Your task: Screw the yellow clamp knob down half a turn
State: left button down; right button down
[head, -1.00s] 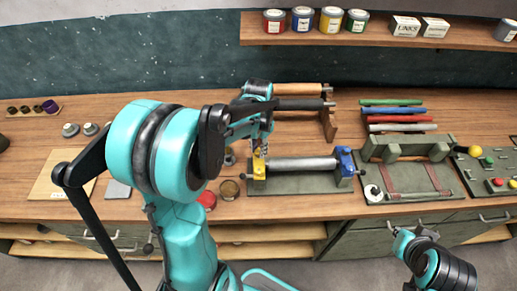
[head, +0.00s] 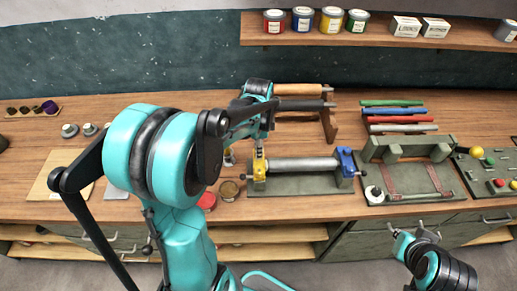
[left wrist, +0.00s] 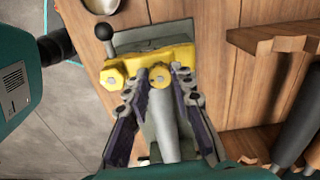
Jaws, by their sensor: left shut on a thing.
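The yellow clamp (head: 259,170) stands at the left end of a grey roller (head: 303,164) on a dark green base. In the left wrist view the yellow clamp (left wrist: 165,58) spans the roller's end, and its round yellow clamp knob (left wrist: 160,79) sits between the fingertips. My left gripper (head: 259,151) points down from above the clamp. In the left wrist view my left gripper (left wrist: 161,74) is shut on the knob, one finger on each side. My right gripper (head: 406,230) is low at the bottom right, away from the bench things; its jaws are too small to read.
A blue clamp (head: 345,162) holds the roller's right end. A wooden rack (head: 330,120) with rollers stands behind. A red-lidded tin (head: 207,200) and a brown pot (head: 229,190) stand left of the base. A green frame (head: 412,150) is to the right.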

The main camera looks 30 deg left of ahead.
pick_arm(q)
jog(key=shift+m, duration=0.3)
jog(key=c, duration=1.3)
grip_release()
notch_tip(320, 180, up, 12)
